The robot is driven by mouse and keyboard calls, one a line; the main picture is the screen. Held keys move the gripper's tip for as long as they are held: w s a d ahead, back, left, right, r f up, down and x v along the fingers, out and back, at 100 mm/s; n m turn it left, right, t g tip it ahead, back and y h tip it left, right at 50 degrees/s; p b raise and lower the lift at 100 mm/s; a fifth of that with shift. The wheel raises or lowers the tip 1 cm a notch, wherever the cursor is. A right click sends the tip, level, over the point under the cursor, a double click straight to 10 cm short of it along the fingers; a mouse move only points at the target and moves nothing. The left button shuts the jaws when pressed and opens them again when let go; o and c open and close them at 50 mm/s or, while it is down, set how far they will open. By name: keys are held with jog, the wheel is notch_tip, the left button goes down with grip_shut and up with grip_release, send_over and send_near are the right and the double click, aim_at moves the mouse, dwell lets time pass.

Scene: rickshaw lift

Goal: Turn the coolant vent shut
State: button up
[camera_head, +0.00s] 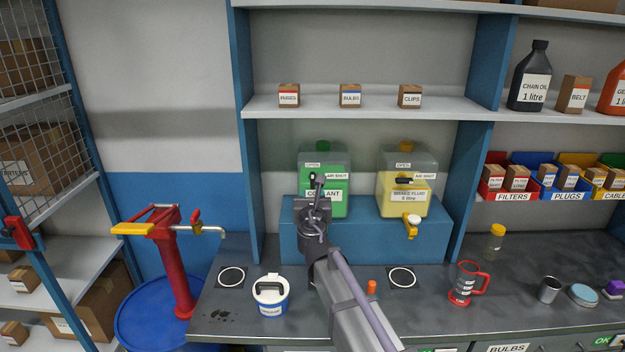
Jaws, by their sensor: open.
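The coolant container (336,196) is a clear tank with green liquid and a green cap, standing on a blue stand at the back. Its labels read OPEN at upper left and AIR SHUT at right. My gripper (317,182) is in front of its upper left part, at the vent's place between the labels. The gripper is open. A small dark piece shows by the fingertips, but the fingers cover most of the vent. I cannot tell the vent's angle or whether the fingers touch it.
The brake fluid container (403,195) stands to the right, with a black vent lever and a yellow tap (412,228). A shelf (360,108) with small boxes runs above.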

aim_at(313, 181)
jog(key=w, duration=0.7)
jog(key=w+a, duration=0.1)
jog(key=w, duration=0.2)
jog(key=shift+w, duration=0.35)
grip_shut()
